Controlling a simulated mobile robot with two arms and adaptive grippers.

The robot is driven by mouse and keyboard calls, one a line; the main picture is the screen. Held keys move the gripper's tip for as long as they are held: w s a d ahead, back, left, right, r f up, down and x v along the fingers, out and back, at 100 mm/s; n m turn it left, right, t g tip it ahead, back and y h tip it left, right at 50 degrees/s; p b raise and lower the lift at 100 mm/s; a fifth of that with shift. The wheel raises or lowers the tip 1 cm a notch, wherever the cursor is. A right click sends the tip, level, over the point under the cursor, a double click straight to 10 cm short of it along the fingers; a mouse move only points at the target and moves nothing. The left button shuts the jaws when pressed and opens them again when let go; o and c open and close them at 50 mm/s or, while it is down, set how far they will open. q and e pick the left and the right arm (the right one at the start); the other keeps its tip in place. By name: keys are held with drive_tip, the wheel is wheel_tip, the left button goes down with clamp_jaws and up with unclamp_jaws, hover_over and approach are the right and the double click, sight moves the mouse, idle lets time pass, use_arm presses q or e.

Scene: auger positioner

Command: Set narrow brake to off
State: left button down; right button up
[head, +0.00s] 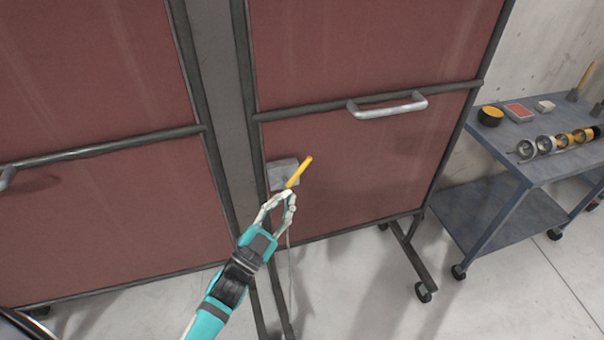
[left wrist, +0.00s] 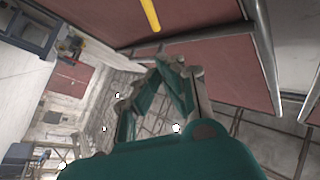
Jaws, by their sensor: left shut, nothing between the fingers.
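A yellow lever (head: 299,172) sticks up and to the right from a grey box (head: 283,174) at the lower left corner of the right red panel. It appears to be the brake; no label is readable. The lever also shows at the top of the left wrist view (left wrist: 150,14). My left gripper (head: 290,194) is shut and empty, just below the lever in the head view. Its fingertips overlap the box's lower edge in the picture; I cannot tell whether they touch. In the left wrist view the fingers (left wrist: 168,66) meet below the lever. My right gripper is not in view.
Two red panels with dark frames fill the middle, the right one (head: 370,150) with a silver handle (head: 388,105). A blue-grey cart (head: 545,165) with rings and small items stands at the right. A thin cable (head: 290,265) hangs below the box. The floor by the caster is clear.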

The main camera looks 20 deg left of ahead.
use_arm(q)
drive_tip(key=w+d, duration=0.1)
drive_tip(key=w, duration=0.7)
drive_tip(key=shift+r+p, duration=0.15)
drive_tip(key=shift+p, duration=0.2)
drive_tip(key=shift+w+d+m+g+p, duration=0.1)
drive_tip(key=shift+d+m+g+p, duration=0.15)
drive_tip(key=shift+p, duration=0.4)
